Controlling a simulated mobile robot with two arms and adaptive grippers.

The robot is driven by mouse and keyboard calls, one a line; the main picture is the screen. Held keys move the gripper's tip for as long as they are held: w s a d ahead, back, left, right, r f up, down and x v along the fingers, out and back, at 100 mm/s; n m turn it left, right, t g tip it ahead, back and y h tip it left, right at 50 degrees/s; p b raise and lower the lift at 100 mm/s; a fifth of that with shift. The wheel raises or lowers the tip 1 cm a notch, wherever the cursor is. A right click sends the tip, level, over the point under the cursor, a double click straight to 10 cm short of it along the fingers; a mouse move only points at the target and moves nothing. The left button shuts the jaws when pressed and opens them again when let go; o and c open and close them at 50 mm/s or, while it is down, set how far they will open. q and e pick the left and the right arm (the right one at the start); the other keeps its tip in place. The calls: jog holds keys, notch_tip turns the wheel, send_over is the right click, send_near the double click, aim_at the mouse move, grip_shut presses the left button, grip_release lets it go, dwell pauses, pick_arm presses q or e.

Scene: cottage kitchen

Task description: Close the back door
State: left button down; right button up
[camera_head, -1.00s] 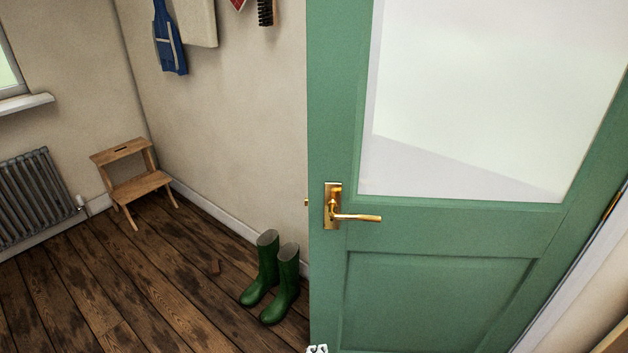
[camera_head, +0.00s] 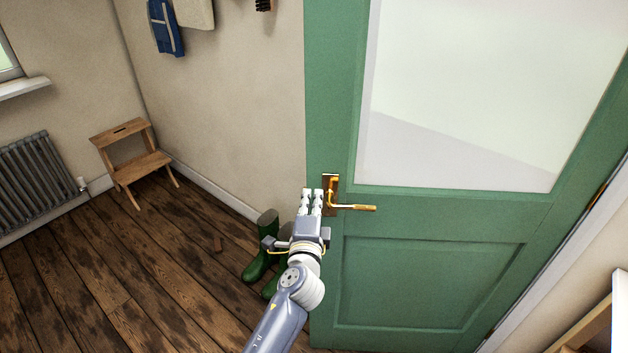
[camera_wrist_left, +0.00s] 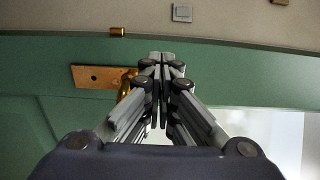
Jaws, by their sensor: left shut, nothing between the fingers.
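The green back door (camera_head: 430,225) stands open, with a large glass pane and its hinge side at the right. Its brass lever handle (camera_head: 355,207) sits near the left edge. My left gripper (camera_head: 312,192) is shut and empty, just left of the handle plate and close to the door's free edge. In the left wrist view the shut fingers (camera_wrist_left: 161,60) are in front of the green door (camera_wrist_left: 60,55), beside the brass handle plate (camera_wrist_left: 100,77). They partly hide the handle. I cannot tell whether they touch the door. My right gripper is not in view.
Green boots (camera_head: 262,262) stand on the wooden floor behind my left arm, partly hidden. A wooden step stool (camera_head: 130,160) and a radiator (camera_head: 40,180) are at the left. A wooden-edged white piece (camera_head: 618,300) is at the lower right.

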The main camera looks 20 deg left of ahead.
aim_at(315, 177)
pick_arm(q)
jog(key=shift+p+x, duration=0.45)
jog(key=shift+x, duration=2.3)
